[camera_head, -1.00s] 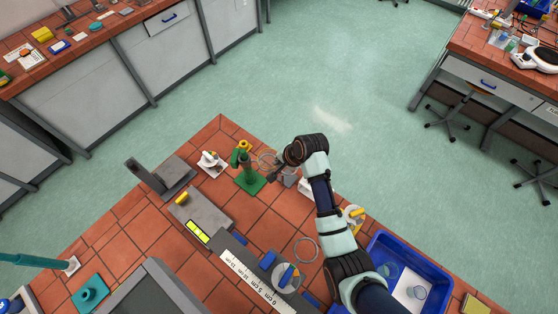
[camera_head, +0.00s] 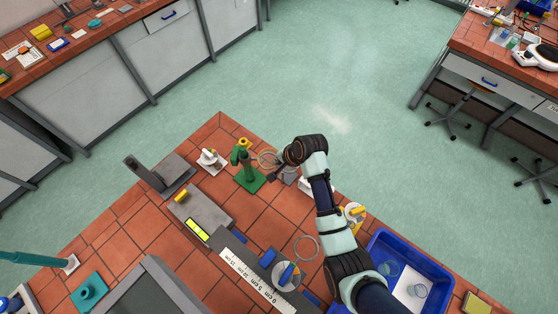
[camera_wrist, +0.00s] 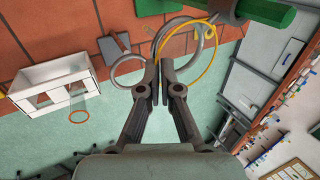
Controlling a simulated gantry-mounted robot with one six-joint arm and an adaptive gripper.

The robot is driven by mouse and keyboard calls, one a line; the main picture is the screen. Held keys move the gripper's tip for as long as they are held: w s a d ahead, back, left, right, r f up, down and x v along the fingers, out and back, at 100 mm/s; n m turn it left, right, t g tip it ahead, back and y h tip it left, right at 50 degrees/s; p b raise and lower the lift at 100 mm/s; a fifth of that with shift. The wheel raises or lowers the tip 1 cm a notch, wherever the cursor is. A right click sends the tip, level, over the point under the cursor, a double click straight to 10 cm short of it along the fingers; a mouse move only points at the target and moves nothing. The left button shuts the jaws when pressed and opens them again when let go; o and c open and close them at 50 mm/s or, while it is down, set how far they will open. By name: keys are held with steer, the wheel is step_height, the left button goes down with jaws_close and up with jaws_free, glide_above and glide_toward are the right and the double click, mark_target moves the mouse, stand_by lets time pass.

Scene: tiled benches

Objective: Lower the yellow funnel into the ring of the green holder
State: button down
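The green holder (camera_head: 248,179) stands upright on the tiled bench, with a green post on a square base. In the wrist view its green post (camera_wrist: 262,10) is at the top, with a thick grey ring (camera_wrist: 212,42) beside it. The yellow funnel shows there as a thin yellow rim (camera_wrist: 207,66) around the fingertips, overlapping the grey ring. My gripper (camera_wrist: 157,88) is nearly closed, and the rim runs to its fingertips, so it appears shut on it. In the head view my gripper (camera_head: 277,171) is just right of the post. The funnel's lower part and its height over the ring are unclear.
A white rack (camera_wrist: 22,100) with an orange-rimmed clear funnel (camera_wrist: 79,122) is farther left. A white-based item (camera_head: 211,161) stands left of the holder. A blue tray (camera_head: 437,263) is at the right.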

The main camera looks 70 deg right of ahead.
steer(key=c, duration=1.2)
jaws_free()
steer(key=shift+c, duration=0.2)
steer(key=v, duration=1.2)
